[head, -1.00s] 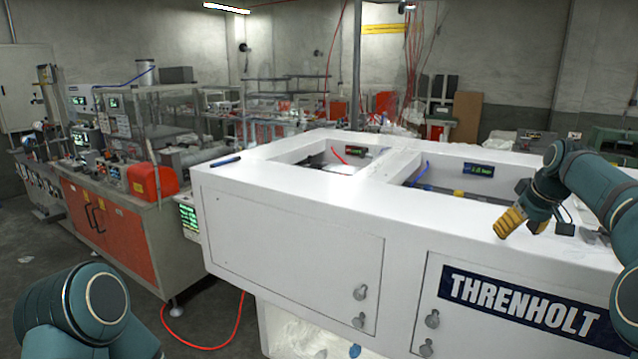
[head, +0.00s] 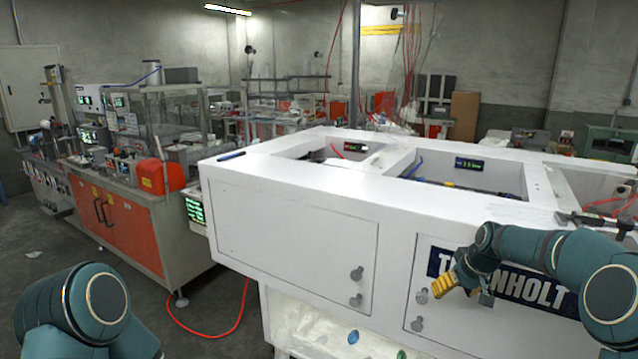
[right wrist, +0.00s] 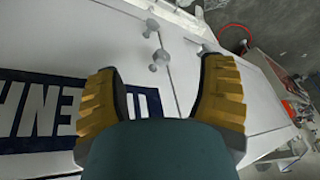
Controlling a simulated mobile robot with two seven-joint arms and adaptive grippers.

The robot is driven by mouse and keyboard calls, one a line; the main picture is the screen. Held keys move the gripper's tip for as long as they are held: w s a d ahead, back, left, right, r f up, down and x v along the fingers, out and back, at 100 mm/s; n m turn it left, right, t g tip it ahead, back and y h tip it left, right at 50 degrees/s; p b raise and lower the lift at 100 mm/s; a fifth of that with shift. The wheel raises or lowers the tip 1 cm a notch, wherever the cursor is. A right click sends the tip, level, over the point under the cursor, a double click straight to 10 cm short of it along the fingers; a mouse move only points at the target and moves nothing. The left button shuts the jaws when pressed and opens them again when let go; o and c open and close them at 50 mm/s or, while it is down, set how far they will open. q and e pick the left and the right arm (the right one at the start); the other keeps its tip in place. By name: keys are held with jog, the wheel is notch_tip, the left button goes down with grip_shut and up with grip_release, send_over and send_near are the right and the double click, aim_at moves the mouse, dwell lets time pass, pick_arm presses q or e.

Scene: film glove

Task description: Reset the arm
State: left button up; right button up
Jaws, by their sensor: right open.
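My right arm (head: 540,250) comes in from the right in the head view, bent in front of the white machine. Its gripper (head: 447,292) has yellow ribbed fingers and hangs in front of the machine's door with the dark blue name panel. In the right wrist view the two yellow fingers (right wrist: 160,95) are spread apart with nothing between them. My left arm (head: 85,310) shows only as a teal link at the lower left; its gripper is out of the picture.
The white machine (head: 290,190) fills the middle, with open bays on top and door knobs on its front. A blue pen (head: 231,156) lies on its top left corner. An orange-doored bench (head: 115,220) stands left. A red hose (head: 215,333) lies on the floor.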

jog(key=s+a+f+m+g+y, duration=0.1)
jog(key=s+a+f, duration=0.4)
jog(key=a+f, duration=0.3)
jog(key=s+a+f, duration=0.5)
jog(key=a+f, duration=0.1)
jog(key=f, duration=0.4)
jog(key=s+a+f, duration=0.2)
jog(key=s+a, duration=0.1)
jog(key=s, duration=0.4)
jog(key=s+a+f+m, duration=0.1)
jog(key=s+a+f, duration=0.1)
jog(key=s, duration=0.6)
jog(key=s+a+f+m+g, duration=0.1)
jog(key=s+a+f, duration=0.2)
jog(key=s, duration=0.5)
jog(key=shift+s+a+y, duration=0.15)
jog(key=shift+a+y, duration=0.25)
jog(key=shift+a, duration=0.15)
dwell(2.3)
